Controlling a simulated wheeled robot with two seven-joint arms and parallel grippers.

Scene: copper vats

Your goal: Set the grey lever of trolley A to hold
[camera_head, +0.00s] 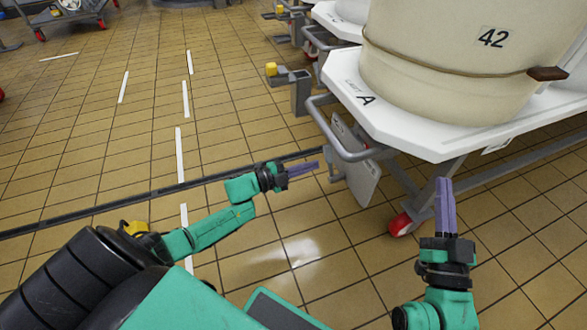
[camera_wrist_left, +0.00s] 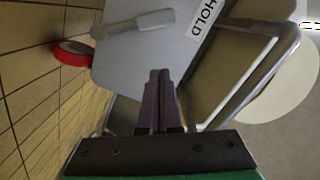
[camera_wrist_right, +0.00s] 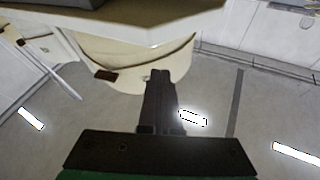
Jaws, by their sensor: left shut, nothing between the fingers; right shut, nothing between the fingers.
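Trolley A (camera_head: 425,142) stands at the right, a white top marked "A" on a grey frame, bearing a cream vat marked 42 (camera_head: 450,75). A grey plate (camera_head: 360,180) hangs at its near end. In the left wrist view the plate bears the grey lever (camera_wrist_left: 135,23) and the word HOLD (camera_wrist_left: 205,17). The lever points left in that picture, away from HOLD. My left gripper (camera_head: 317,164) is shut and empty, its tips close to the plate; contact cannot be told. My right gripper (camera_head: 444,180) is shut and empty, in front of the trolley's side.
A red wheel (camera_head: 400,224) is under the trolley's near corner. The trolley's grey handle rail (camera_head: 335,140) is above the plate. More trolleys stand behind, one beside a yellow-topped post (camera_head: 271,69).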

